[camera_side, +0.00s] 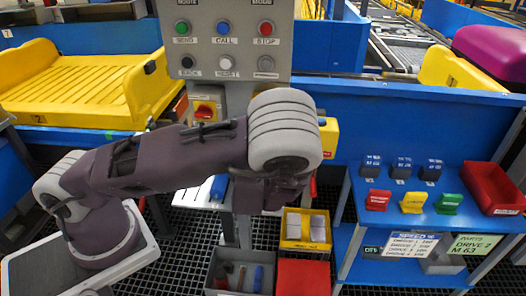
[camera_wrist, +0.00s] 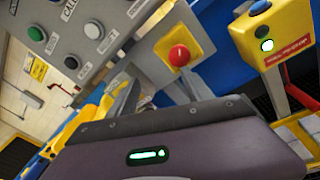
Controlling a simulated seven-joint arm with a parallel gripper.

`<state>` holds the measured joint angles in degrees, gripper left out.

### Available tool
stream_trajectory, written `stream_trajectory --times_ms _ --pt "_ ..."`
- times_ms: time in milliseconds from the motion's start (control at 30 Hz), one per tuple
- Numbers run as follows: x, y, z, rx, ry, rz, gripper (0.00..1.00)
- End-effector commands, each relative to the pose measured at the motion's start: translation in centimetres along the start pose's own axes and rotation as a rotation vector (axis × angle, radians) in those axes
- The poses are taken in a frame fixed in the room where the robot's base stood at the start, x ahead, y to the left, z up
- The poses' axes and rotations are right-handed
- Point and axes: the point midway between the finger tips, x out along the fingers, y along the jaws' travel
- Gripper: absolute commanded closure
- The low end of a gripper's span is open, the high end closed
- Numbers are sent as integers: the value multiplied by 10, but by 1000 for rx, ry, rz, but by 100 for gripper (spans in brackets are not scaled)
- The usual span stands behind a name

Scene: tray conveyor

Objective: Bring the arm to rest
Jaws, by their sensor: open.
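My arm reaches across the side view from the lower left, with its wrist in front of the grey control panel (camera_side: 225,65). My gripper (camera_side: 265,193) hangs below the round grey wrist joint, and its fingers are hard to make out there. In the wrist view my gripper (camera_wrist: 165,90) shows two grey fingers spread apart beyond its dark housing. Nothing is seen between them.
A yellow tray (camera_side: 75,85) sits on the conveyor at left. A blue shelf (camera_side: 398,222) at right bears dark blocks, coloured tags and a red bin (camera_side: 493,187). Below stand a yellow bin (camera_side: 306,246), a grey tool bin (camera_side: 213,271) and a red box (camera_side: 303,277).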

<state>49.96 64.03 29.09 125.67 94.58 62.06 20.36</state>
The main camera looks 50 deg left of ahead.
Motion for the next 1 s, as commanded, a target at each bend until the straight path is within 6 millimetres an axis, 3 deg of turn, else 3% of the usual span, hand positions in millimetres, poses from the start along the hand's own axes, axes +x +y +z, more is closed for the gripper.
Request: stream_trajectory --times_ms 100,167,300,433,633,800,1000 --pt "-9 67 -12 -381 252 218 41" --pt "-24 97 -21 -598 390 346 41" --pt "-80 142 -34 -1123 705 633 41" --pt "-140 156 -21 -1614 976 855 41" --pt "-212 160 30 -2239 1304 1024 41" --pt "-239 161 54 -2470 1435 1039 41" --pt "-242 160 57 -2493 1453 1042 41"
